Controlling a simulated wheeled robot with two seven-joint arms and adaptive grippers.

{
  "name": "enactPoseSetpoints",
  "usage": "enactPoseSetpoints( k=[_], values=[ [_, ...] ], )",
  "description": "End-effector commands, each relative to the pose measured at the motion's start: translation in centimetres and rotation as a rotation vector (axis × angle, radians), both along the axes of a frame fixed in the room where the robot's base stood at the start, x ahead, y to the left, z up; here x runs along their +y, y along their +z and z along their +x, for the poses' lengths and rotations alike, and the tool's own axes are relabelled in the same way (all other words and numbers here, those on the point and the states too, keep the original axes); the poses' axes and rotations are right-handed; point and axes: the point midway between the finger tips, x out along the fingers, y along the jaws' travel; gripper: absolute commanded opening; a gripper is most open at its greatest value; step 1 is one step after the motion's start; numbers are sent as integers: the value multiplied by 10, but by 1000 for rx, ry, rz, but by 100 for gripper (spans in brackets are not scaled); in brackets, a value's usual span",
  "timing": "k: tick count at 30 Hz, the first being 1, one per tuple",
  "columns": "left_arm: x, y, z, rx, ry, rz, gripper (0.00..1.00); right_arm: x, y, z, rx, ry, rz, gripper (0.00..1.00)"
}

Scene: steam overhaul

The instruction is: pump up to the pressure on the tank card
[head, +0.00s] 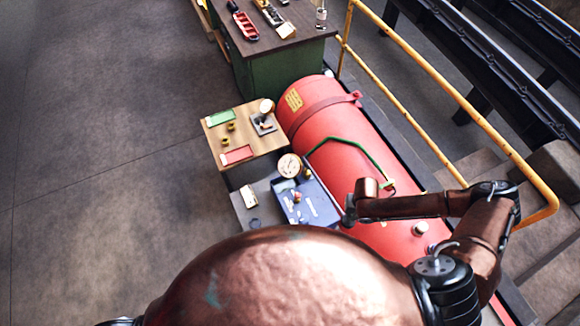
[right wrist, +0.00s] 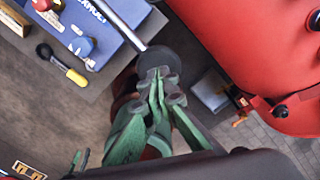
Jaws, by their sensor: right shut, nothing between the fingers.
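The red tank (head: 345,150) lies along the railing, with a yellow card (head: 293,100) on its far end; I cannot read the card. A round pale gauge (head: 290,165) stands by the blue pump box (head: 318,207), its reading too small to tell. In the right wrist view, a grey rod runs from the blue box (right wrist: 112,18) to a dark round knob (right wrist: 158,60). My right gripper (right wrist: 160,78) is shut and empty, its green fingertips over or against the knob; contact is unclear. It also shows in the head view (head: 348,216). My left gripper is not in view.
A wooden-topped stand (head: 245,143) holds a green tray (head: 220,117), a red tray (head: 237,155) and small brass pieces. A yellow-handled tool (right wrist: 72,75) lies near the box. A yellow railing (head: 440,80) borders the tank. Floor at left is clear.

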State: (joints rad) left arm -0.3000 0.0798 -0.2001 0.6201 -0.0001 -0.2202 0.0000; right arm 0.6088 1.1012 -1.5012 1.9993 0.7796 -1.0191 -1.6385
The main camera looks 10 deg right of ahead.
Motion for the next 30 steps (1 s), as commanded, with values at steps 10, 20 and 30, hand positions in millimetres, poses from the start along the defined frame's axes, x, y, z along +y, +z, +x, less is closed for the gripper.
enactPoseSetpoints(
  k=[10, 20, 30],
  values=[
    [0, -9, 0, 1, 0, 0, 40, 1, -20, 0, 1, 0, 0, 0],
    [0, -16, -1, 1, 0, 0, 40, 0, -33, 0, 0, 0, 1, 0],
    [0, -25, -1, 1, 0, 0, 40, 2, -49, 2, -4, 2, 2, 0]
  ],
)
